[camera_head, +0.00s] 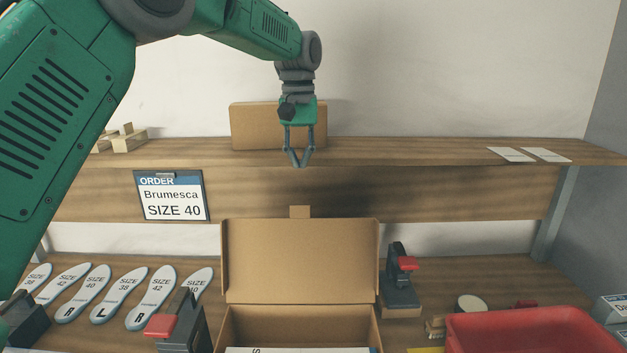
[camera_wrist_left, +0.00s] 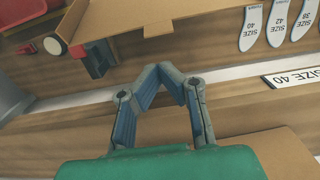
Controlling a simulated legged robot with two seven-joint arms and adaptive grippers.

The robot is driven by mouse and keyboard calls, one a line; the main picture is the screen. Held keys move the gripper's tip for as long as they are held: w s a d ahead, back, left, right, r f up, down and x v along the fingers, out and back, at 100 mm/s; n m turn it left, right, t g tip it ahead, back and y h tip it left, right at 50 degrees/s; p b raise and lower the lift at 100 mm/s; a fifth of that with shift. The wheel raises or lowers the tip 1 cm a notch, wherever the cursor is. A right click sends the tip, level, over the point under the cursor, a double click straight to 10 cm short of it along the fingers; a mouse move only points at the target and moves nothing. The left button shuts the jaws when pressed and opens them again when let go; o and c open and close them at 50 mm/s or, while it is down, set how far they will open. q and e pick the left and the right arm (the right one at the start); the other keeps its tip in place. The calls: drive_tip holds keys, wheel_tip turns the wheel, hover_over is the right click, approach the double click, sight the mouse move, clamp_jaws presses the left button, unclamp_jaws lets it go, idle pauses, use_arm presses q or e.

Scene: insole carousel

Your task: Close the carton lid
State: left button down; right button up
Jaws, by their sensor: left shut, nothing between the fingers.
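The open brown carton (camera_head: 300,325) stands on the lower bench, at the bottom middle of the head view. Its lid (camera_head: 300,258) stands up at the back, with a small tab (camera_head: 300,212) on its top edge. Something white with print lies inside the carton, mostly cut off by the frame. My left gripper (camera_head: 299,163) is shut and empty, pointing down in front of the upper shelf, above the lid and apart from it. In the left wrist view its fingertips (camera_wrist_left: 172,68) meet, and part of the lid (camera_wrist_left: 140,20) shows beyond them. My right gripper is not in view.
Another cardboard box (camera_head: 258,128) stands on the upper shelf (camera_head: 420,152) behind my left gripper. Clamps with red handles (camera_head: 400,280) stand on both sides of the carton. Several insoles (camera_head: 118,295) lie at left; a red bin (camera_head: 525,332) is at right.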

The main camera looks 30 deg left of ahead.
use_arm(q)
wheel_tip(320, 180, down, 10)
drive_tip(key=p, duration=0.1)
idle(0.5)
